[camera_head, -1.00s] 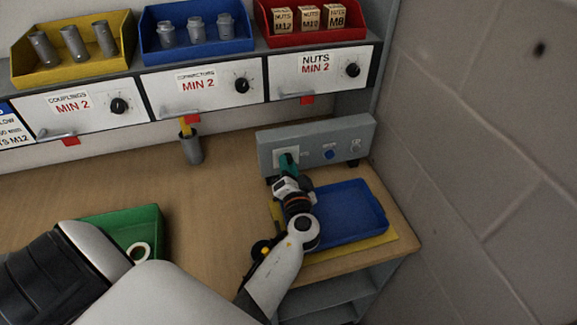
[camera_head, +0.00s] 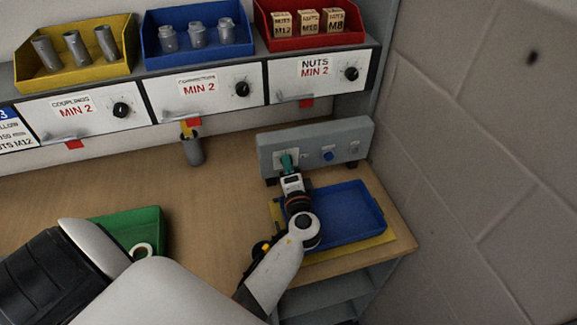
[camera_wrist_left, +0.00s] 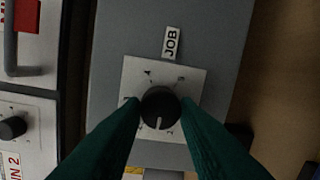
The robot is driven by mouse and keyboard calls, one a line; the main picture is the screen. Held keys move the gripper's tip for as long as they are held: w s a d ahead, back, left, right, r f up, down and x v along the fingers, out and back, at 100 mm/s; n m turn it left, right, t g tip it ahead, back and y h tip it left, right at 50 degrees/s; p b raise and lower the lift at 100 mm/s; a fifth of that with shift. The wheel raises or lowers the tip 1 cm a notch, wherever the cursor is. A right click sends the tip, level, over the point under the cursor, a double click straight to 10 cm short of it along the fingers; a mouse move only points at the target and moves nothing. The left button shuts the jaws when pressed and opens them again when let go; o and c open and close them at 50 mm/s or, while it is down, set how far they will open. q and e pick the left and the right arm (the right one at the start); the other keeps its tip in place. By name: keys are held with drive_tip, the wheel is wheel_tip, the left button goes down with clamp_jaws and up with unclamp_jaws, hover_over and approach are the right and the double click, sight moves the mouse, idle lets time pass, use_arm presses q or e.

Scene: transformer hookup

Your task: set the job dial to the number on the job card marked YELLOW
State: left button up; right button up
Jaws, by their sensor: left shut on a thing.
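The job dial is a round black knob (camera_wrist_left: 160,107) on a white square plate on the grey panel (camera_head: 268,149), under a JOB label (camera_wrist_left: 171,42). My left gripper (camera_head: 287,160), with green fingers, is shut on the knob, one finger on each side in the left wrist view. The knob's white pointer mark faces the bottom of that view. Numerals ring the dial; a 4 shows at the top, the others are hard to read. My right gripper is out of view.
A blue indicator or button (camera_head: 328,155) sits right of the dial. A blue tray (camera_head: 350,212) lies below the panel, beside my left wrist. A green bin (camera_head: 120,220) stands at left, and a grey cup (camera_head: 193,150) at the back. A block wall (camera_head: 480,160) bounds the right.

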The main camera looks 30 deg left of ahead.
use_arm(q)
drive_tip(key=shift+w+r+m+g+y+p, duration=0.1)
drive_tip(key=shift+m+g+y+p, duration=0.15)
drive_tip(key=shift+m+p, duration=1.85)
drive_tip(key=shift+w+r+m+g+y+p, duration=0.25)
drive_tip(key=shift+m+p, duration=0.65)
drive_tip(key=shift+m, duration=2.35)
drive_tip(key=shift+s+f+m+g+y+p, duration=0.1)
drive_tip(key=shift+m+g+p, duration=0.3)
drive_tip(key=shift+m+p, duration=1.7)
drive_tip(key=shift+m+b, duration=0.55)
drive_tip(key=shift+m, duration=0.2)
drive_tip(key=o, duration=1)
drive_tip(key=shift+f, duration=0.15)
drive_tip(key=shift+d, duration=0.1)
